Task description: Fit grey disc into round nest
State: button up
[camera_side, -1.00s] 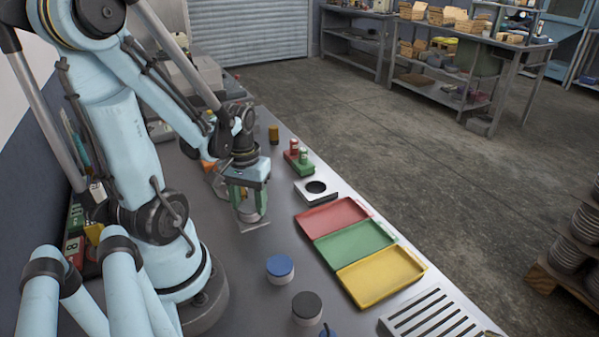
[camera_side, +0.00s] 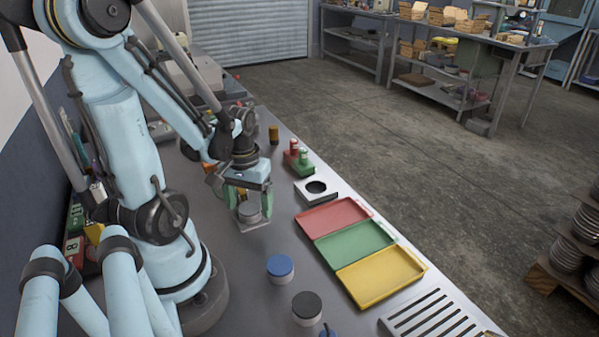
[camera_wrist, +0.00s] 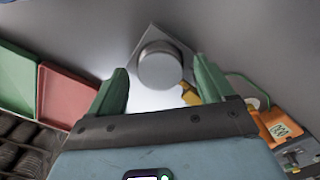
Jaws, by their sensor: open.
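The grey disc (camera_side: 249,212) is a short light-grey cylinder on a thin square plate (camera_side: 252,226) on the bench. It also shows in the wrist view (camera_wrist: 160,66), between and just beyond the fingertips. My gripper (camera_side: 247,205) has green fingers and is open around or just above the disc; I cannot tell if they touch it. In the wrist view my gripper (camera_wrist: 160,90) shows a gap at each side of the disc. The round nest (camera_side: 316,187) is a dark round hole in a pale square block, right of my gripper, and it looks empty.
Red (camera_side: 334,216), green (camera_side: 355,242) and yellow (camera_side: 380,275) trays line the bench edge. A blue-topped cylinder (camera_side: 280,269) and a black-topped one (camera_side: 307,308) stand nearer. A red-and-green fixture (camera_side: 298,160) stands behind the nest. A slotted rack (camera_side: 432,315) is at front right.

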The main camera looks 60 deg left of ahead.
jog(key=shift+r, duration=0.1)
notch_tip(320, 180, up, 12)
dwell(1.0)
jog(key=w+d+m+t, duration=0.7)
jog(key=w+d+m, duration=0.2)
jog(key=d, duration=0.5)
jog(key=shift+w+d, duration=0.15)
jog(key=shift+w, duration=0.95)
